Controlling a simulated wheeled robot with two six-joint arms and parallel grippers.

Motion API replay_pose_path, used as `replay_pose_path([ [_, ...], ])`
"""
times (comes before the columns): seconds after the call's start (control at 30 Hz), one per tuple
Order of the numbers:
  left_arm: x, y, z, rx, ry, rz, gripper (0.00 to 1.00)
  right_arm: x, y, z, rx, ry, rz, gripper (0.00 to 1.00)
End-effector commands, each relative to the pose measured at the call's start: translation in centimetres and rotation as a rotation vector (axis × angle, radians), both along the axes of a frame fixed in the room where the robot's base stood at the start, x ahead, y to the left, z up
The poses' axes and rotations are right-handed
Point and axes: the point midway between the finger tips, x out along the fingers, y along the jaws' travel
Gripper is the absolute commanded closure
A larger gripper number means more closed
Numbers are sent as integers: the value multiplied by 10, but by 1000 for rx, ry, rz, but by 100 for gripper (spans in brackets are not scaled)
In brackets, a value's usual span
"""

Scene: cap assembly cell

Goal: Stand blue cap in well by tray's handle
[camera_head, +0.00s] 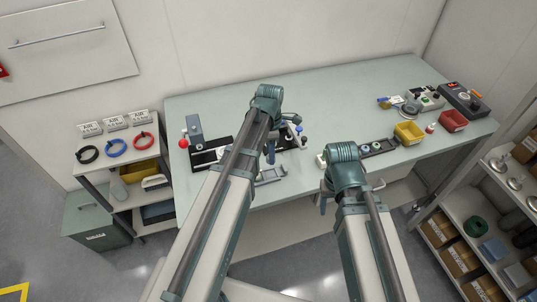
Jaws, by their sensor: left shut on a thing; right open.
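My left gripper (270,157) is low over the near part of the bench, at the right end of a black base. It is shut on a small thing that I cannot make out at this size. My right gripper (323,205) hangs open at the bench's front edge. A dark tray (392,149) with round wells and greenish round pieces lies right of centre, partly behind my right arm. I cannot pick out the blue cap for certain.
The black base (203,158) carries a grey upright block (194,129). Small knobs (298,119) stand right of my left gripper, close to it. A grey fixture (271,175) lies at the front edge. Yellow (408,133) and red (453,121) bins stand right. The bench's back is clear.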

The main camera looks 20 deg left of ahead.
Motion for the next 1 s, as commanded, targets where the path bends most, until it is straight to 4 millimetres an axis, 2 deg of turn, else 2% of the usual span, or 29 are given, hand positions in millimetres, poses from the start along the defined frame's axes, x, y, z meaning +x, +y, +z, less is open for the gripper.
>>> replay_pose_path([
  [0.27, 0, 0, -17, 0, -1, -1, 82, 0, 0, -17, 0, 0, -1, 41],
  [0.7, 0, 0, -62, 0, -1, -1, 82, 0, 0, -62, 0, 0, -1, 41],
  [1.0, 0, 0, -66, 0, -1, -2, 82, 0, 0, -67, 0, 0, -1, 41],
])
